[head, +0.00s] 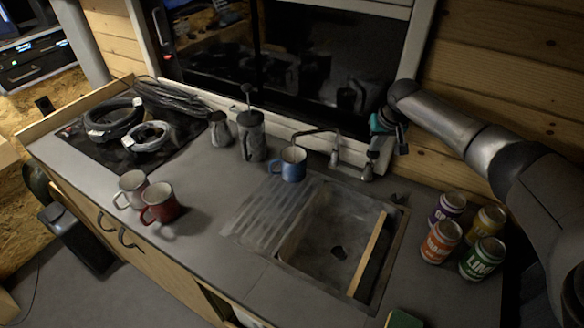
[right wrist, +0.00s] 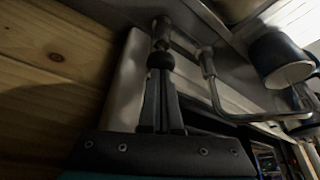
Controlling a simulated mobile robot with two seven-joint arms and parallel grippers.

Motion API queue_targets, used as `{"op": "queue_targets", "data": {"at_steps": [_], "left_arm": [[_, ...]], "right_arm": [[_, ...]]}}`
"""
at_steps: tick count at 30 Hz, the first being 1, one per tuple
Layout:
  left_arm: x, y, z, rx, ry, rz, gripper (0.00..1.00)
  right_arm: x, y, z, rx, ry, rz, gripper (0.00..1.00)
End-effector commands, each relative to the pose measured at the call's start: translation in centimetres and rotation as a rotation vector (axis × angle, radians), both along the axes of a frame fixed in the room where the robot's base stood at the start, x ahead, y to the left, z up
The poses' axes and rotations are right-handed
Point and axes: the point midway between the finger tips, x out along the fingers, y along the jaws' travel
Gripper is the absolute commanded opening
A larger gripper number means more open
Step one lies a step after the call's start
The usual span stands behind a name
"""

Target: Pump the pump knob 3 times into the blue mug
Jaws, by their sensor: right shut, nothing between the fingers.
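The blue mug (head: 291,168) stands upright beside the sink, under or close to the spout of the metal tap (head: 335,158). It also shows at the right of the right wrist view (right wrist: 276,62). The dark pump knob (right wrist: 160,60) sits on a short metal post next to the tap, and the post's base shows in the head view. My right gripper (head: 375,152) points down over the knob, with its fingers shut and empty. In the right wrist view its fingertips (right wrist: 160,76) touch or nearly touch the knob. My left gripper is out of view.
A sink (head: 335,250) with a wooden strip (head: 368,255) lies in front of the tap. Several cans (head: 440,243) stand to the right. A red mug (head: 160,205), a white mug (head: 131,188) and a French press (head: 251,137) stand to the left. The window frame is close behind.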

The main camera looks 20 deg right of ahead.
Motion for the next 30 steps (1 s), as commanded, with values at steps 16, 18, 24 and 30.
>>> {"op": "queue_targets", "data": {"at_steps": [16, 18, 24, 30], "left_arm": [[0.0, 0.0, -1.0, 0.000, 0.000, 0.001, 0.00], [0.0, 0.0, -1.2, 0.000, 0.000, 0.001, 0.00], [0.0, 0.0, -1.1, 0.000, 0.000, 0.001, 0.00], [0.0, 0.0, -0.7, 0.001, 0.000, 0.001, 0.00]], "right_arm": [[-0.1, 0.1, -2.2, 0.001, 0.005, 0.000, 0.00], [-0.1, 0.1, -2.5, 0.001, 0.005, 0.001, 0.00], [-0.1, 0.1, -2.5, 0.001, 0.006, 0.001, 0.00], [-0.2, 0.1, -2.2, 0.001, 0.007, 0.001, 0.00]]}}
